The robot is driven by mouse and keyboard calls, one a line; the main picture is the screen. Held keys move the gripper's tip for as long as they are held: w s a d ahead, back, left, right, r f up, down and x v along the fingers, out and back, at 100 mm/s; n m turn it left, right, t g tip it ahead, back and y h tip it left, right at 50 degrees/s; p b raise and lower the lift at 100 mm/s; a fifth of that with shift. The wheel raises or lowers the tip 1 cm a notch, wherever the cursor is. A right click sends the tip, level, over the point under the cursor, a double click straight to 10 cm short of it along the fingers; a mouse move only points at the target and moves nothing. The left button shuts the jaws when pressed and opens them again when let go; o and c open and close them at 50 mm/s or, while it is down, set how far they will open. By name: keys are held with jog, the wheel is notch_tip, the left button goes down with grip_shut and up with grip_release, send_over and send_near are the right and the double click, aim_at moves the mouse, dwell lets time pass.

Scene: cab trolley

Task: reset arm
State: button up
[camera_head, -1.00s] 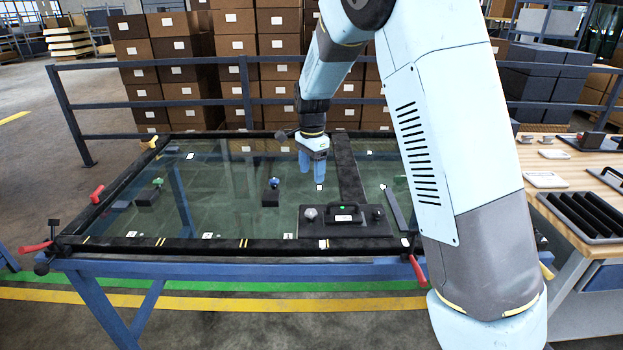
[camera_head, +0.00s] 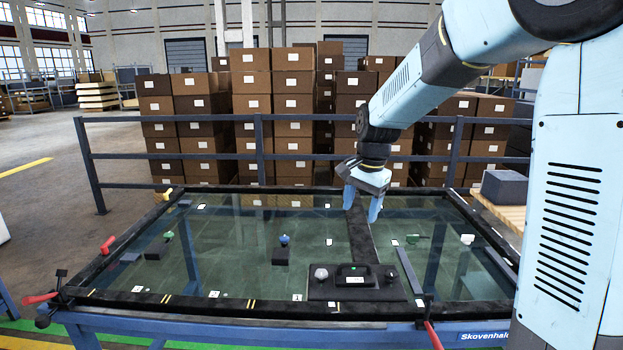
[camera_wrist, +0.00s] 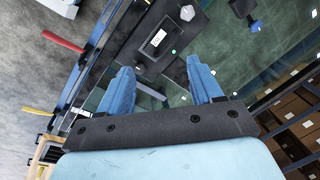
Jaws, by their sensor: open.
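My gripper (camera_head: 362,205) hangs from my pale blue arm above the glass-topped table, near the dark crossbar. Its two blue fingers are apart, with nothing between them. In the wrist view the open fingers (camera_wrist: 165,92) point towards the glass and the black plate. The black plate (camera_head: 318,292) lies at the table's front edge, with a handled block (camera_head: 353,275) and knobs on it. It also shows in the wrist view (camera_wrist: 130,52). The gripper is apart from the plate and the handle.
The glass table (camera_head: 230,250) has a dark frame with red clamp levers (camera_head: 107,245) at its edges. Small dark blocks (camera_head: 281,257) stand on the glass. A blue railing (camera_head: 260,150) and stacked brown boxes (camera_head: 272,105) stand behind. Open floor lies at the left.

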jog(key=s+d+r+n+t, duration=0.1)
jog(key=s+d+r+n, duration=0.1)
jog(key=s, duration=0.6)
jog(key=s+d+r+n+t, duration=0.1)
jog(key=s+d+r+n, duration=0.1)
jog(key=s+d, duration=0.3)
jog(key=s+d+r+n+t+h, duration=0.1)
jog(key=s+d+r+n+t, duration=0.1)
jog(key=s, duration=1.1)
jog(key=shift+s+d+r+n, duration=0.2)
jog(key=shift+d+r+n, duration=0.4)
jog(key=shift+d+n, duration=0.5)
jog(key=shift+d, duration=0.1)
